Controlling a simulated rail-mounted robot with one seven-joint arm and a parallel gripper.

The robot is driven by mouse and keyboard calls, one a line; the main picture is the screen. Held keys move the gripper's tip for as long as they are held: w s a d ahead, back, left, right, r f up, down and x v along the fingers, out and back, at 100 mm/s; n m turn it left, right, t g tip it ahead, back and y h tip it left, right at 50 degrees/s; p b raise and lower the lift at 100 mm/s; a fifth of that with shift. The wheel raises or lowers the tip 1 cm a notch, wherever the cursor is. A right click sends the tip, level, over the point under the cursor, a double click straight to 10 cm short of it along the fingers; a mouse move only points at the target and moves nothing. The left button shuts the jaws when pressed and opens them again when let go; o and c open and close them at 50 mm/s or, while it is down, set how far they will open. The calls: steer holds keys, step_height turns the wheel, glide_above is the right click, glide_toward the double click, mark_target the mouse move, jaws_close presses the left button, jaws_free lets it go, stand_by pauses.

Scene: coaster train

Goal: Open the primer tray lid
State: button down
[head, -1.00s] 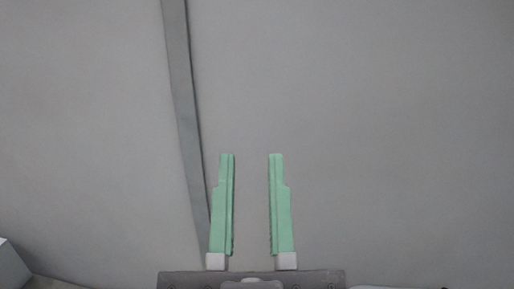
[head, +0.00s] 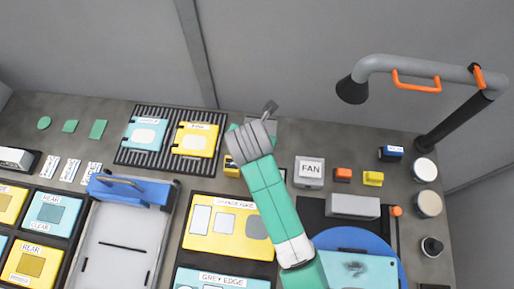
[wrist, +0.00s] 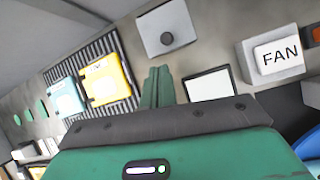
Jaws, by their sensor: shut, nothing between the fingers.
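My gripper (wrist: 155,87) shows in the wrist view with its green fingers together and nothing between them. It is over the back middle of the bench. In the head view my own wrist hides the fingers. A grey square plate with a dark round knob (wrist: 167,39) lies just beyond the fingertips in the wrist view. In the head view it is mostly behind my wrist. No label reading primer is legible, so I cannot tell which piece is the primer tray lid. A white panel (wrist: 209,85) lies right of the fingers.
A FAN button (head: 310,170) stands right of my arm. A grey hose (head: 420,65) with orange handles rises at the right. Blue and yellow cases (head: 195,140) lie on a ribbed mat (head: 122,157). A white tray (head: 120,240) with a blue handled bar (head: 135,193) is at left.

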steer(key=shift+n+g, duration=0.3)
steer(key=shift+n, duration=0.2)
steer(key=x, duration=0.4)
steer(key=s+b+x, duration=0.1)
steer(key=x, duration=0.6)
steer(key=shift+s+d+f+b, duration=0.15)
steer(key=shift+d+f+b, duration=0.2)
steer(key=shift+f, duration=0.4)
steer(key=shift+r, duration=0.2)
steer(key=shift+r+p, duration=0.2)
steer(key=shift+p, duration=0.2)
steer(key=shift+g, duration=0.4)
